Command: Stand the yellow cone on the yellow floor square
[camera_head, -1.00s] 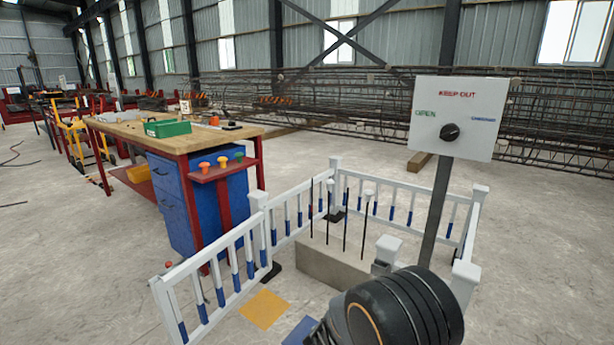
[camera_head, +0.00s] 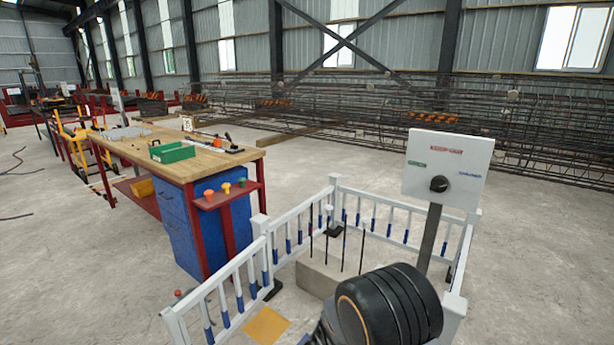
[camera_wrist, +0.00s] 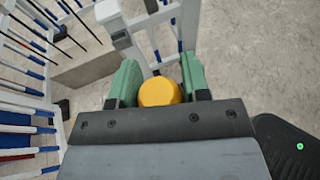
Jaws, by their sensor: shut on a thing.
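In the wrist view my gripper (camera_wrist: 158,76) has its two green fingers closed on the yellow cone (camera_wrist: 159,93), of which only a rounded yellow top shows. The rest of the cone is hidden below the gripper. The yellow floor square (camera_head: 267,326) lies bare on the concrete at the bottom of the head view, inside the white fence and left of my arm. My gripper and the cone do not show in the head view.
A white fence (camera_head: 240,283) with blue bands surrounds a concrete block (camera_head: 318,276) with upright black rods. A sign post with a knob panel (camera_head: 448,168) stands at the right. A workbench (camera_head: 190,150) with a blue cabinet (camera_head: 178,228) stands left, outside the fence.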

